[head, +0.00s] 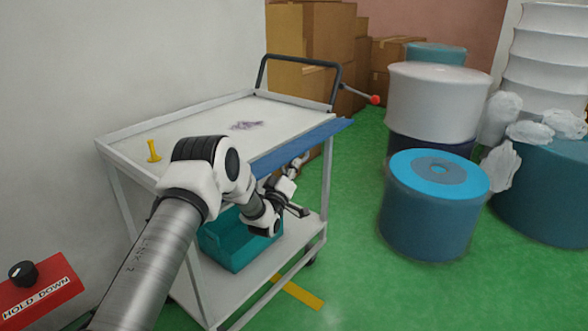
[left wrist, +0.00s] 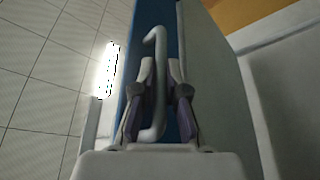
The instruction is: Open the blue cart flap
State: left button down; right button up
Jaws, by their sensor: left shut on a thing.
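The blue flap (head: 318,136) runs along the right side of the white cart's top. In the head view it shows as a slanted blue panel that sticks out beyond the cart's edge; its underside is hidden there. My left gripper (head: 300,162) reaches up from below at the flap's outer side. In the left wrist view, the gripper fingers (left wrist: 162,95) are shut around a pale bent handle (left wrist: 158,75), with the blue flap (left wrist: 188,30) behind it. My right gripper is not in view.
The white cart (head: 130,132) carries a yellow peg (head: 153,151) on top and a teal bin (head: 222,250) on its lower shelf. A red-tipped lever (head: 374,99) sticks out at the back. Large drums (head: 435,225) stand to the right. Green floor is clear in front of them.

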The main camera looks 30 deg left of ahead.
pick_arm(q)
jog(key=shift+f, duration=0.2)
jog(key=c, duration=1.5)
grip_release()
jog(key=shift+d+r, duration=0.1)
jog(key=v, duration=1.2)
jog(key=shift+s+r, duration=0.1)
